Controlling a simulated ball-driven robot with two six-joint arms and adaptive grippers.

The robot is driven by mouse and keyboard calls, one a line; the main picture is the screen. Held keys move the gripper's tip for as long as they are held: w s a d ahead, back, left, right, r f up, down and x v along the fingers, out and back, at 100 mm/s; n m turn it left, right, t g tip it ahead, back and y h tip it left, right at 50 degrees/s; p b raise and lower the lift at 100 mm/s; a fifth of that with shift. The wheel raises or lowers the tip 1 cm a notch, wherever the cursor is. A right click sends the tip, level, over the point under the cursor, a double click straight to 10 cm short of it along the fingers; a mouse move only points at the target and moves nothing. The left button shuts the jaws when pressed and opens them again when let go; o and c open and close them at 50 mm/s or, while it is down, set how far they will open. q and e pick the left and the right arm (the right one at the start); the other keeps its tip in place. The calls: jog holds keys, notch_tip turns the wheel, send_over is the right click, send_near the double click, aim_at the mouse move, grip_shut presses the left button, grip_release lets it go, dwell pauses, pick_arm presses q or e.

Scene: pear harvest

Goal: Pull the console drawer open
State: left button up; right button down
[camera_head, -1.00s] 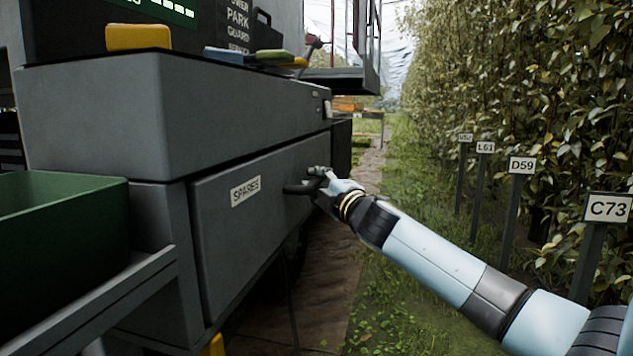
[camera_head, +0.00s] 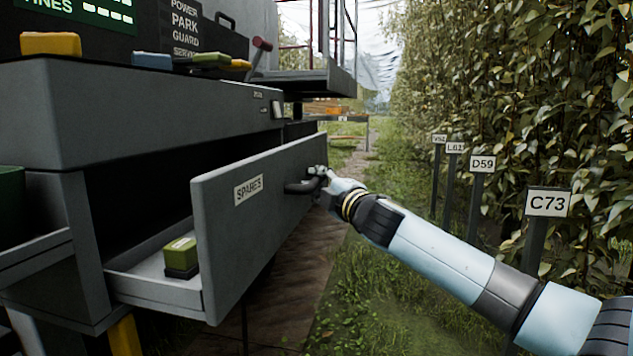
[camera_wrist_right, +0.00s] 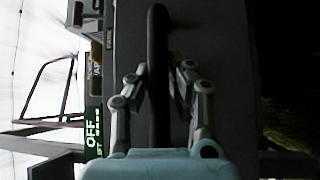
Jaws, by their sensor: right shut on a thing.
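The grey console drawer (camera_head: 262,215), labelled SPARES, stands out from the console (camera_head: 160,115) with its inside showing. A green and dark box (camera_head: 181,257) lies in the drawer on its pale floor. My right gripper (camera_head: 318,178) is shut on the drawer's dark handle (camera_head: 298,187). In the right wrist view the handle (camera_wrist_right: 158,80) runs between the two fingers, with the grey drawer front behind it. My left gripper is not in view.
A green crate (camera_head: 10,195) stands at the left edge. Yellow, blue and green items lie on the console top. Row signs such as C73 (camera_head: 549,202) stand along the leafy hedge at right. A grassy path runs between.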

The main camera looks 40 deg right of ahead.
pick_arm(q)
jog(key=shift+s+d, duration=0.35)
pick_arm(e)
jog(key=shift+s+d+r, duration=0.15)
jog(key=shift+s+d, duration=0.15)
jog(key=c, duration=1.2)
grip_release()
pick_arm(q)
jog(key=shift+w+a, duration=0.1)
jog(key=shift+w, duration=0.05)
pick_arm(e)
jog(key=shift+s+f, duration=0.2)
jog(key=shift+s, duration=0.1)
jog(key=s+a+f, duration=0.1)
jog(key=s, duration=1)
jog(key=shift+s+f, duration=0.15)
jog(key=shift+f, duration=0.05)
